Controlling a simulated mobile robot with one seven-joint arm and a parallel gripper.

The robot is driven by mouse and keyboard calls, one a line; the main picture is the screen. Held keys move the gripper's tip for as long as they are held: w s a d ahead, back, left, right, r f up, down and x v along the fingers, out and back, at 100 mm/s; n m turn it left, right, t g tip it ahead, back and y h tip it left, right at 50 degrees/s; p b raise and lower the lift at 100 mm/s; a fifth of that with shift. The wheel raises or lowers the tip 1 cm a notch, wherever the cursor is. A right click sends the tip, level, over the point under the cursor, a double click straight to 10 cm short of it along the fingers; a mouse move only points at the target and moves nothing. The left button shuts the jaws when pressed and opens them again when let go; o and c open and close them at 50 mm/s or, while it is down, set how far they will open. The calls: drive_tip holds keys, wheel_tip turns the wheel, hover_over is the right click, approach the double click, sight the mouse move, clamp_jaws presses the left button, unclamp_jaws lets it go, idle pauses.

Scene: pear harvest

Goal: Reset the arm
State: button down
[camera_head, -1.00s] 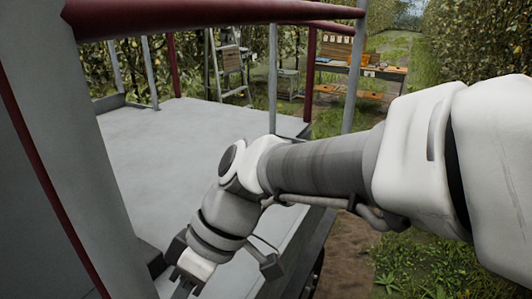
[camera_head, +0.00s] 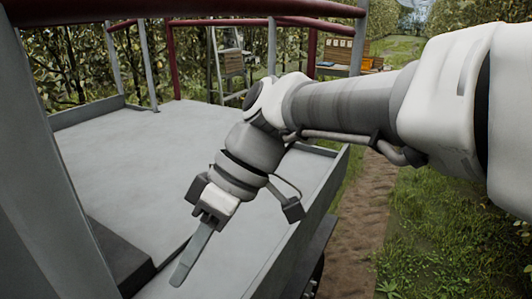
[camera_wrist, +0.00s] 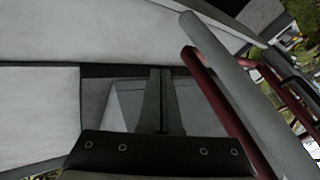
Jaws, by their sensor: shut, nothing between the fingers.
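My gripper (camera_head: 192,252) shows in the head view at the end of my arm, pointing down and to the left over the grey platform deck (camera_head: 165,135). Its long fingers are together with nothing between them. In the wrist view the shut fingers (camera_wrist: 157,80) stand upright at the middle of the picture. In the head view my arm reaches in from the right side and bends down at the wrist. I cannot tell how far the fingertips are above the deck.
A grey post (camera_head: 50,150) stands at the left, and a dark red rail (camera_head: 190,11) crosses above the deck. A ladder (camera_head: 230,60) and a wooden bench with items (camera_head: 345,56) stand behind. A dirt path (camera_head: 365,215) and grass lie at the right.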

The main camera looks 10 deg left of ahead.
drive_tip(key=w+d+f+m+t+h, duration=0.1)
drive_tip(key=d+m+t+h, duration=0.1)
drive_tip(key=d+m, duration=0.3)
drive_tip(key=w+d+f+m+t+h, duration=0.1)
drive_tip(key=d+m+t, duration=0.3)
drive_tip(key=d, duration=0.9)
drive_tip(key=w+d+f+m+t+h, duration=0.1)
drive_tip(key=d+f+m+t+h, duration=0.1)
drive_tip(key=d+m, duration=0.6)
drive_tip(key=shift+d+f+t+h, duration=0.4)
drive_tip(key=shift+d+f+t, duration=0.15)
drive_tip(key=shift+d+t, duration=0.45)
drive_tip(key=shift+a, duration=0.3)
